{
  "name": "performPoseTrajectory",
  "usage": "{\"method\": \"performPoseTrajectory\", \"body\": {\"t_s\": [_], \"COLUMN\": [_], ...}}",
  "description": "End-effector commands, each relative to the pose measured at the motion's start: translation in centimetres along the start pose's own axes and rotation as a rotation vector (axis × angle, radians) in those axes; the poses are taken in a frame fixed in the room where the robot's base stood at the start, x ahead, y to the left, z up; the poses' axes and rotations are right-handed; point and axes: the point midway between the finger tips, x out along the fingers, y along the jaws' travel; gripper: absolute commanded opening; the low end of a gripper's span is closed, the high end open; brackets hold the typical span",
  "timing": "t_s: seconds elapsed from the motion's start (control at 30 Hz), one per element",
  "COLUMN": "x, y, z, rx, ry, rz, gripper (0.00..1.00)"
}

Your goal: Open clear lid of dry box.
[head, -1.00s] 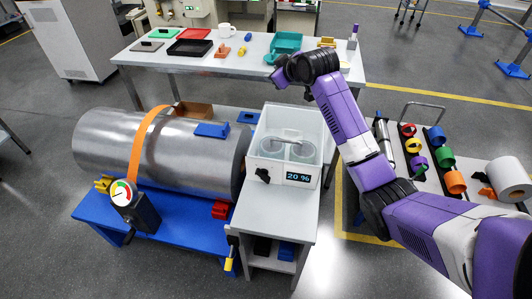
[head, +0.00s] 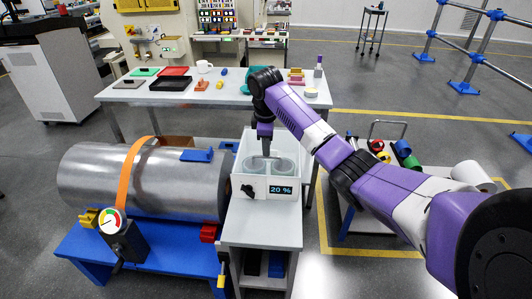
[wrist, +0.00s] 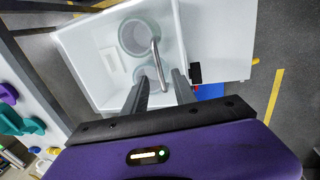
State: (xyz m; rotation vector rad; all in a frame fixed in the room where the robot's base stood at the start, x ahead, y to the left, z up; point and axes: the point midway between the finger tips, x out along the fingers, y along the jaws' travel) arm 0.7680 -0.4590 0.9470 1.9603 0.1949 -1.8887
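The dry box (head: 254,191) is a white box with a black knob and a "20 %" display on its front. Its clear lid lies flat on top, with round jars showing through it. A curved grey handle (wrist: 154,55) stands on the lid; it also shows in the head view (head: 258,158). My gripper (head: 265,148) points down over the box, at the lid handle. In the wrist view its two fingers (wrist: 160,77) are apart, with the near end of the handle between them. Whether they touch the handle cannot be told.
A large metal cylinder (head: 105,182) with an orange strap lies on a blue stand left of the box. Behind is a white table (head: 135,92) with trays and small parts. A cart with colored rings (head: 403,148) stands right. The box stands on a white bench (head: 262,232).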

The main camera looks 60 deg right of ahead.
Motion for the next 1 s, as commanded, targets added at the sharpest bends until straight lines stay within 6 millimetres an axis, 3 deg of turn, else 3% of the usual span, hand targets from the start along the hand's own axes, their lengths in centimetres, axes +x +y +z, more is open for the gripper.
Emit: {"method": "performPoseTrajectory", "body": {"t_s": [0.3,0.63,0.8,1.0], "x": [3.7,4.1,4.0,4.0], "y": [0.0,0.0,0.0,0.0], "z": [0.0,0.0,0.0,-0.1], "rx": [0.001,0.0,0.001,0.0], "ry": [0.0,0.002,0.002,0.002], "rz": [0.0,0.002,0.002,0.002], "gripper": [0.33,0.33,0.0,0.0]}}
